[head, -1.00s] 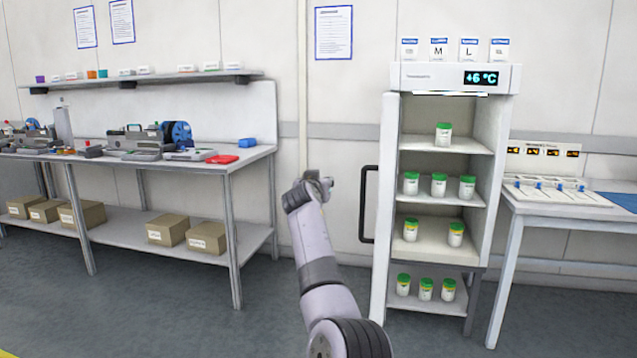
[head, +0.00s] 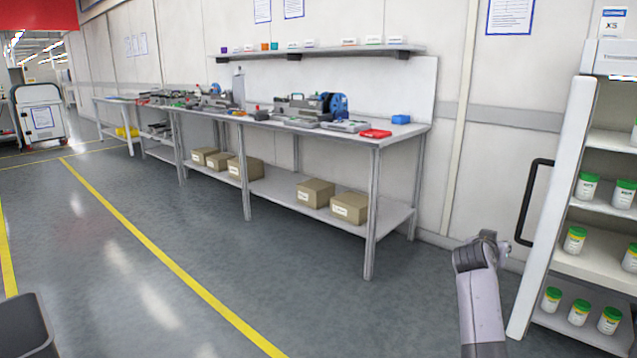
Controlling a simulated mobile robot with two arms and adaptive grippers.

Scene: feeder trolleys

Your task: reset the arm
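One of my arms rises from the bottom right of the head view, and I take it to be my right arm. Its gripper (head: 481,250) is at the upper end, in front of the wall and floor between the workbench and the open cabinet. The fingers are small and folded in the view, so whether they are open or shut is unclear. I see nothing held in it. My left gripper is not in view.
The open cabinet (head: 558,205) with green-lidded jars (head: 587,186) stands close on the right. A workbench (head: 395,137) with equipment on top and cardboard boxes (head: 349,208) below runs along the wall. A white trolley (head: 42,118) stands far left.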

